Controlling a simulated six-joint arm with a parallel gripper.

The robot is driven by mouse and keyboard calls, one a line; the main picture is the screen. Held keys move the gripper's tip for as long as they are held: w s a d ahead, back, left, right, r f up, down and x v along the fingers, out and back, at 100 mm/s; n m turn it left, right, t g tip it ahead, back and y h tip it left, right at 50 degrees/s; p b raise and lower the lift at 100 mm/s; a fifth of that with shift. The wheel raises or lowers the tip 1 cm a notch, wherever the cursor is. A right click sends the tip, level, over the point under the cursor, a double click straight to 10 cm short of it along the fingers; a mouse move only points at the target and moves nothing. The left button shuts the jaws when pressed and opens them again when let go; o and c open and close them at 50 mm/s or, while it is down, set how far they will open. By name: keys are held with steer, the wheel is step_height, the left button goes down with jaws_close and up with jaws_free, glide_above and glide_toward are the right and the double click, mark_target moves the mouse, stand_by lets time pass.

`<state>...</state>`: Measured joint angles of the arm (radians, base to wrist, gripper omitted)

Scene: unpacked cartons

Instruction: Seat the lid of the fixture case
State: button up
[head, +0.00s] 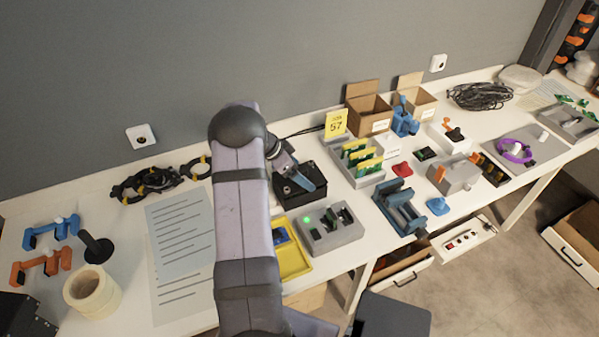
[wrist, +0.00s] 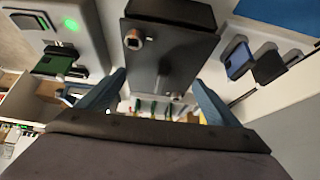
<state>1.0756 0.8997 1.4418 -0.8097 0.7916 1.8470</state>
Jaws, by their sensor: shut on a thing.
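In the head view my gripper (head: 306,173) points down at a black box (head: 291,193), which appears to be the fixture case, right of my arm. In the wrist view my gripper (wrist: 160,78) has one blue finger on each side of a dark flat plate (wrist: 150,62), which looks like the lid. It is shut on this plate. A copper-coloured round part (wrist: 133,39) shows on the plate. A dark block lies at the plate's far end. My arm and fingers hide part of the box, and I cannot tell whether the plate lies flush on it.
A grey fixture with a green light (head: 331,231) and a yellow tray (head: 294,262) stand close in front of the box. A grey rack with green cards (head: 367,172) stands to the right. Paper sheets (head: 181,240) lie left of my arm. Cables run behind the box.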

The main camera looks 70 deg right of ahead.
steer(key=shift+f+b, duration=0.45)
steer(key=o, duration=1)
steer(key=shift+r, duration=0.1)
steer(key=shift+b+v, duration=1.1)
steer(key=shift+v, duration=2.5)
